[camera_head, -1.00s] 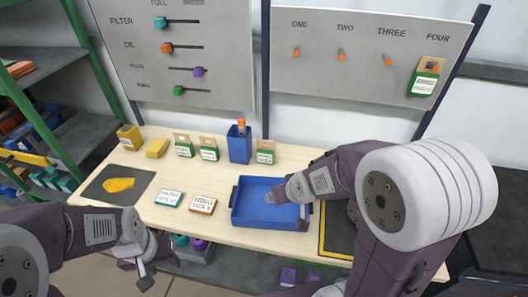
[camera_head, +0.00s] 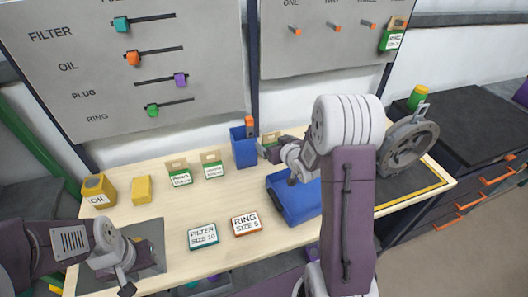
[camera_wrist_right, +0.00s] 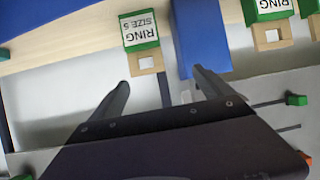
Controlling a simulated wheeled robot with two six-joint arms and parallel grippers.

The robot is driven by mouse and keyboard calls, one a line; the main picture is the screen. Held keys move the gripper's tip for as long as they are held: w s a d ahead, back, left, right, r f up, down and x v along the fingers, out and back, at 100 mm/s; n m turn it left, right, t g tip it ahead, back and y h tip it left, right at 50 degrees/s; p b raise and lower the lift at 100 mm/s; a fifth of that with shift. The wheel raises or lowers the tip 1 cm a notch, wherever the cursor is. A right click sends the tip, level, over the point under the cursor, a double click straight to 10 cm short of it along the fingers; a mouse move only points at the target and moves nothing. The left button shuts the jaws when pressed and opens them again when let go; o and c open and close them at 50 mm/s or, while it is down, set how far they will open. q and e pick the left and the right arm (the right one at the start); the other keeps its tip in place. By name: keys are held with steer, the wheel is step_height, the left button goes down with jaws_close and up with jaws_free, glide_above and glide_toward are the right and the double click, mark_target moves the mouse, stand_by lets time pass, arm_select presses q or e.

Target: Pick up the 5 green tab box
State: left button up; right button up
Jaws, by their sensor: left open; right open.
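The green-labelled box marked RING SIZE 5 (camera_wrist_right: 139,28) shows upside down in the right wrist view, with a tan hang tab. It stands beside the blue bin (camera_wrist_right: 200,30). In the head view the box (camera_head: 270,142) is partly hidden by my right gripper (camera_head: 283,152). In the wrist view my right gripper (camera_wrist_right: 162,80) is open, its fingers spread toward the tab; I see no contact. Two more green-labelled boxes (camera_head: 180,173) (camera_head: 212,165) stand left of the blue bin in the head view. My left gripper (camera_head: 126,284) is open and empty at the lower left.
A blue tray (camera_head: 297,208) lies below my right arm. Flat FILTER (camera_head: 202,236) and RING (camera_head: 246,224) boxes lie mid-table. Another green-labelled box (camera_head: 392,38) hangs on the right board. A yellow OIL can (camera_head: 98,190) stands at left. A round metal part (camera_head: 408,145) sits at right.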

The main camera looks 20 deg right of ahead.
mark_target(271, 142)
arm_select(q)
steer(key=shift+f, duration=0.3)
steer(key=shift+d+r, duration=0.1)
steer(key=shift+d, duration=0.15)
arm_select(e)
steer(key=s+d+f+m, duration=0.1)
steer(key=d+f, duration=0.2)
steer(key=shift+g+h, duration=0.3)
steer(key=x, duration=0.6)
steer(key=p+x, duration=0.1)
steer(key=x, duration=0.2)
steer(key=shift+w+a, duration=0.1)
steer(key=shift+a, duration=0.3)
steer(key=shift+r, duration=0.15)
steer(key=c, duration=0.7)
arm_select(q)
steer(key=shift+a+r, duration=0.25)
steer(key=shift+r, duration=0.35)
arm_select(e)
steer(key=c, duration=0.8)
